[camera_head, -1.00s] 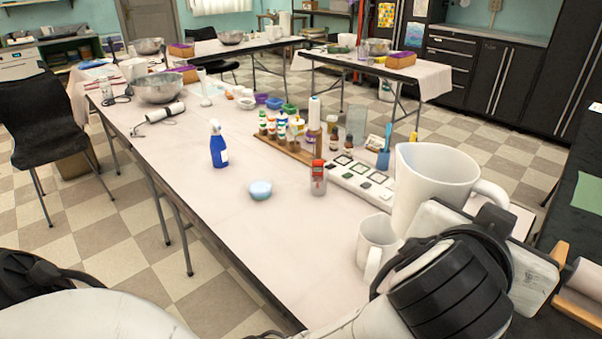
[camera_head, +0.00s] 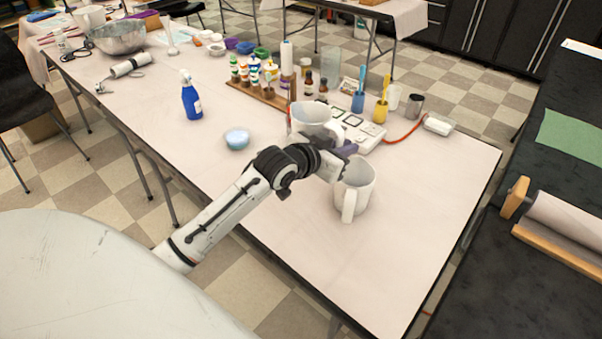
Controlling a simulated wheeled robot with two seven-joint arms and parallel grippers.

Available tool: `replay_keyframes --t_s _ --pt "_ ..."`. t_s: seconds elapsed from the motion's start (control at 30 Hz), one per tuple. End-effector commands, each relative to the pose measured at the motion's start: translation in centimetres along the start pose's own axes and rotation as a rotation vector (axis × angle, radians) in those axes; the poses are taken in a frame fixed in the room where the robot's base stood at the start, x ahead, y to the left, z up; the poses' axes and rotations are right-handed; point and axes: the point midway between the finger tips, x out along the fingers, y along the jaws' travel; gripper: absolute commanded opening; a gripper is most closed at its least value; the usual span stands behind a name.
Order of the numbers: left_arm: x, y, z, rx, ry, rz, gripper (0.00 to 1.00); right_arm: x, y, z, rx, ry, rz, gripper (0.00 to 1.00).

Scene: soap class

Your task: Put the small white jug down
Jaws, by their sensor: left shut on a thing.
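My left gripper (camera_head: 343,158) is shut at the right side of the small white jug (camera_head: 308,122), where its handle is partly hidden by the fingers. This jug is upright, with its rim and pale inside showing. My wrist covers its lower part, so I cannot tell whether its base touches the table. A second white jug (camera_head: 358,186) stands upright on the white-topped table (camera_head: 420,200), just in front of and right of the gripper, with its handle toward me. My right gripper is not in view.
A blue spray bottle (camera_head: 191,100) and a light-blue bowl (camera_head: 237,139) stand left. A rack of small bottles (camera_head: 258,95), a white tray (camera_head: 362,132), a yellow cup (camera_head: 380,112) and a metal cup (camera_head: 414,106) stand behind. The table's right and front parts are clear.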

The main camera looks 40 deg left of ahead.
Motion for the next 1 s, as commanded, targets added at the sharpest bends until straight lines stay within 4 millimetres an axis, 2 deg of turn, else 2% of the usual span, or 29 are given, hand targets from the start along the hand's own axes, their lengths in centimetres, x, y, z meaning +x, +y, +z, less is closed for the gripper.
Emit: replay_keyframes --t_s 0.1,0.23,0.5,0.67,0.9,1.0 --pt "0.0 -1.8 0.2 -0.003 0.000 -0.014 0.00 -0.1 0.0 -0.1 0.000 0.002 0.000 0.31" --pt "0.2 -2.5 1.0 -0.009 -0.001 -0.019 0.00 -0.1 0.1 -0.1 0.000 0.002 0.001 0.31" --pt "2.0 -2.4 5.3 -0.009 -0.002 -0.020 0.00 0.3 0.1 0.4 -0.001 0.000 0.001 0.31" --pt "2.5 -2.3 6.5 -0.009 0.000 -0.020 0.00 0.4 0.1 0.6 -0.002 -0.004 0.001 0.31" --pt "3.6 -2.2 9.3 -0.008 0.000 -0.019 0.00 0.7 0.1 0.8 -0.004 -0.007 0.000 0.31" --pt "3.8 -2.1 9.6 -0.008 0.001 -0.019 0.00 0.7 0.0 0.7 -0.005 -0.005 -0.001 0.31"
